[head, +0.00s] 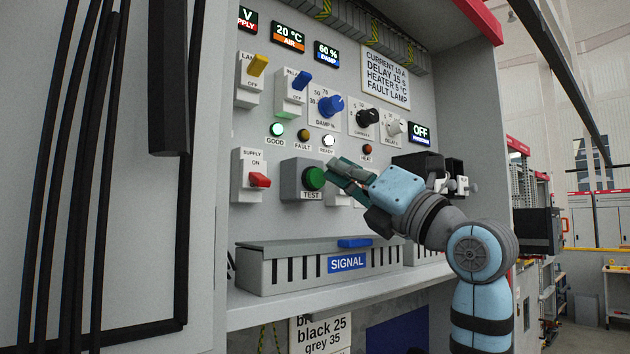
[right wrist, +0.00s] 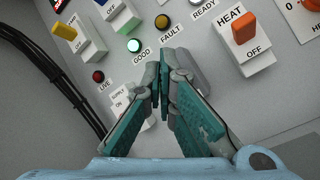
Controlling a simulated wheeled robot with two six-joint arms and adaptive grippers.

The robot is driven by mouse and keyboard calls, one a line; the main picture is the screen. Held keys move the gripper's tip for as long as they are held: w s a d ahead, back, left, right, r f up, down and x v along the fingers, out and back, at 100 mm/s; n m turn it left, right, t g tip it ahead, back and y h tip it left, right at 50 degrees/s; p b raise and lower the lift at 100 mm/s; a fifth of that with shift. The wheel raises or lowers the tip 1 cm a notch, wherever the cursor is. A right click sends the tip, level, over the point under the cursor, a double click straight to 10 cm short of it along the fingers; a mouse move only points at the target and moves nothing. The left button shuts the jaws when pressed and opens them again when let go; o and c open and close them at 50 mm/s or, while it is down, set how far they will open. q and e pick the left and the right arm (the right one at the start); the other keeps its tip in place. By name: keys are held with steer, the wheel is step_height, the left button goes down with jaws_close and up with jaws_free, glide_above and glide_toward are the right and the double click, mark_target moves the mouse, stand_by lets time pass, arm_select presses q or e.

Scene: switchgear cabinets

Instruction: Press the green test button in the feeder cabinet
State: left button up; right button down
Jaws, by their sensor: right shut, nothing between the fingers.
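The green test button (head: 315,178) sits on a grey box above the TEST label, low on the panel of the open cabinet. My right gripper (head: 337,170) is shut and empty. Its fingertips are just to the right of the button in the head view; whether they touch it I cannot tell. In the right wrist view the shut fingers (right wrist: 160,72) point at the panel below the FAULT lamp (right wrist: 162,22), with part of a grey box behind them. The button's green face is hidden there. My left gripper is not in view.
Left of the button is the red supply switch (head: 260,180). Above it are the lit green GOOD lamp (head: 277,130) and several knobs and switches. A grey SIGNAL duct (head: 310,267) runs below. An orange HEAT switch (right wrist: 243,28) lies right of the fingers in the wrist view.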

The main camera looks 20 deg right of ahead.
steer(key=s+d+b, duration=0.1)
steer(key=s+d, duration=0.1)
steer(key=s, duration=0.3)
steer(key=shift+s+b, duration=0.3)
steer(key=shift+s, duration=0.1)
steer(key=shift+w, duration=0.1)
stand_by(0.4)
